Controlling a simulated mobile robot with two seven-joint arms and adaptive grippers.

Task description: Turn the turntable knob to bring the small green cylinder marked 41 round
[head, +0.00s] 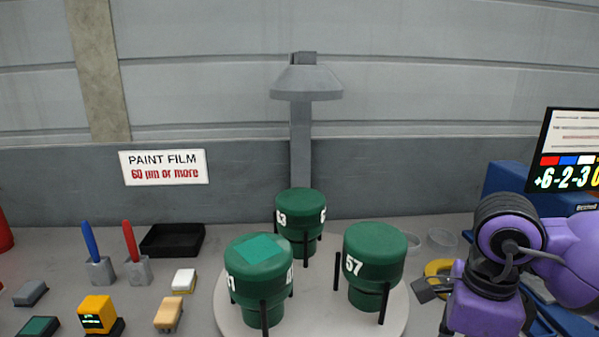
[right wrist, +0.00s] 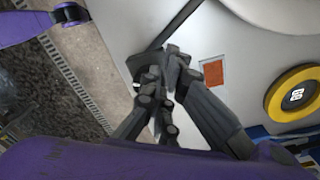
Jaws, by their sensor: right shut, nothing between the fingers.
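The turntable (head: 228,315) is a pale round disc at the front middle, carrying three green cylinders. The front-left green cylinder (head: 258,285) has a lighter green square on top; its number is turned partly away and ends in 1. The right green cylinder (head: 373,265) is marked 57. The back green cylinder (head: 300,218) shows a partly hidden number ending in 3. In the right wrist view, my right gripper (right wrist: 165,68) is shut and empty, beside a dark bar and block (right wrist: 142,60); I cannot tell whether this is the knob. My left gripper is not in view.
A yellow ring (right wrist: 295,94) and an orange-red square (right wrist: 213,73) lie right of my right gripper in the wrist view. A lamp-like post (head: 301,130) stands behind the turntable.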

